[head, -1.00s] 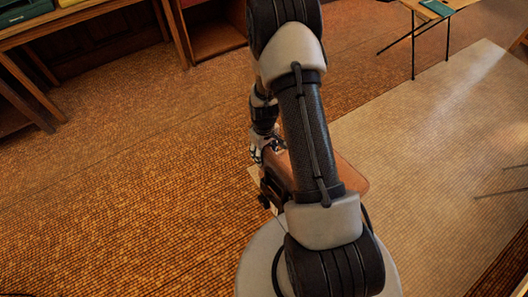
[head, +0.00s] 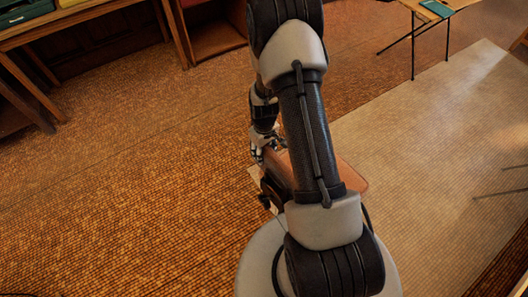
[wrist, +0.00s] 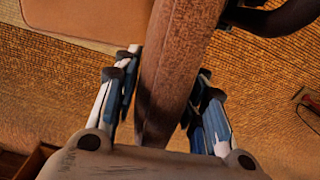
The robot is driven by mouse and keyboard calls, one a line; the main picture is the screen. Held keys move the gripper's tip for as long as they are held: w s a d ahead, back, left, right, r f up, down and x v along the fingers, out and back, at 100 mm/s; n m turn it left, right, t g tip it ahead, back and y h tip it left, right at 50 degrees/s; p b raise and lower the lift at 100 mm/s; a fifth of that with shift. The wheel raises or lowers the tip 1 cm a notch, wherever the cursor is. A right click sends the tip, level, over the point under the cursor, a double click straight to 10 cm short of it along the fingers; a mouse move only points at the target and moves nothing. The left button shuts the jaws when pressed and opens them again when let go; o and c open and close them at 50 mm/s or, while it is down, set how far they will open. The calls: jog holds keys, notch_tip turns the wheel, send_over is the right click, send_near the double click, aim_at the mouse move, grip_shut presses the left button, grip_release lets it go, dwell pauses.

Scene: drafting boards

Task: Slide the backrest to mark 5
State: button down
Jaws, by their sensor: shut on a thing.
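The backrest (wrist: 172,75) is a brown, leather-like padded panel seen edge-on in the wrist view. It runs from the top of that view down between my fingers. My gripper (wrist: 165,82) is shut on it, one finger on each side. In the head view my gripper (head: 266,147) is at the top end of the brown backrest (head: 277,168), left of my forearm. A black knob (head: 265,199) shows below it. My arm hides much of the chair, and no numbered marks can be read.
A flat tan padded surface (wrist: 90,15), likely the seat, lies at upper left in the wrist view. A black curved bar (wrist: 275,18) is at upper right. A wooden desk (head: 70,28) stands at the back left, a small table (head: 432,10) at the back right. Open floor lies left.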

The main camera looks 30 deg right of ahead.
jog(key=r+p, duration=0.1)
jog(key=r, duration=0.1)
jog(key=r+p, duration=0.1)
jog(key=r, duration=0.2)
jog(key=shift+w+d+r, duration=0.1)
jog(key=shift+w+r, duration=0.1)
jog(key=shift+r, duration=0.1)
jog(key=shift+f, duration=0.1)
jog(key=c, duration=1.4)
grip_release()
jog(key=o, duration=0.4)
jog(key=shift+s, duration=0.15)
notch_tip(320, 180, up, 12)
